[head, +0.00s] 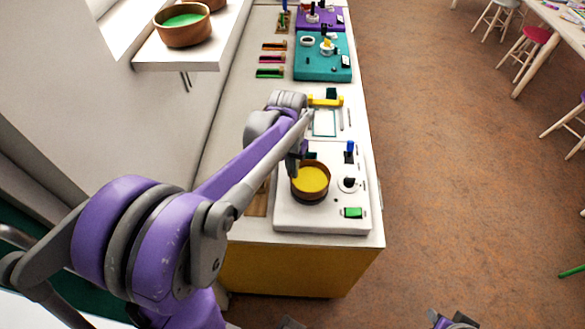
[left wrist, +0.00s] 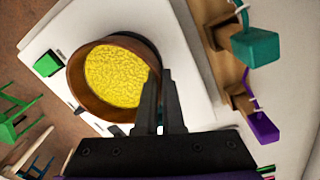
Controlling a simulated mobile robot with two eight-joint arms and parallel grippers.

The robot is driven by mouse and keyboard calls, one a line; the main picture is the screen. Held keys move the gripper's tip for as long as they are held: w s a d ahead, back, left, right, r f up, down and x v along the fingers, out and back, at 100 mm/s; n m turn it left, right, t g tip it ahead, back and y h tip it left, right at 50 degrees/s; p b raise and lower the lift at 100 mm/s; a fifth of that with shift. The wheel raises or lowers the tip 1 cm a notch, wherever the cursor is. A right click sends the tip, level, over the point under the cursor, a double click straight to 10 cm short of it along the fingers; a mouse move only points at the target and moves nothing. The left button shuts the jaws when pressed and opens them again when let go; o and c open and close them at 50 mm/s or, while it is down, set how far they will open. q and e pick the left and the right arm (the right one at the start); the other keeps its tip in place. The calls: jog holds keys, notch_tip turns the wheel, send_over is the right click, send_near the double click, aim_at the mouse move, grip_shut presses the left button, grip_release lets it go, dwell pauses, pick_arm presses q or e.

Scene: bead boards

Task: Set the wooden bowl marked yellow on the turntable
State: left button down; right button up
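The wooden bowl with yellow contents (head: 310,180) is upright over the white board (head: 290,217) on the long counter. It also shows large in the left wrist view (left wrist: 115,75). My left gripper (head: 296,170) is at the bowl's far-left rim. In the left wrist view its two fingers (left wrist: 162,75) are close together, one on each side of the bowl's wall, and look shut on it. The turntable is not clearly seen; the bowl covers that part of the board, and I cannot tell whether it touches down. Part of my right gripper (head: 452,321) shows at the bottom edge.
The white board also carries a round dial (head: 348,184), a green block (head: 353,213) and a blue-topped peg (head: 349,148). A teal board (head: 318,68) and a purple board stand farther back. A bowl with green contents (head: 183,24) is on the window sill.

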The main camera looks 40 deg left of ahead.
pick_arm(q)
jog(key=shift+f, duration=0.1)
pick_arm(e)
jog(key=shift+f, duration=0.1)
dwell(0.4)
pick_arm(q)
jog(key=c, duration=1)
grip_release()
jog(key=shift+o, duration=0.2)
jog(key=shift+r+p, duration=1.9)
jog(key=shift+r, duration=1.65)
pick_arm(e)
jog(key=r, duration=0.1)
jog(key=w+r, duration=0.1)
jog(key=r, duration=0.1)
jog(key=w+r, duration=0.1)
jog(key=r, duration=0.1)
jog(key=shift+r, duration=0.1)
jog(key=shift+s, duration=0.2)
pick_arm(q)
jog(key=s+d+f+m+t, duration=0.1)
jog(key=s+d+t, duration=0.4)
jog(key=s+d, duration=0.6)
jog(key=shift+s+f+m+y, duration=0.2)
jog(key=shift+s+m+y, duration=0.1)
jog(key=shift+s+m, duration=0.15)
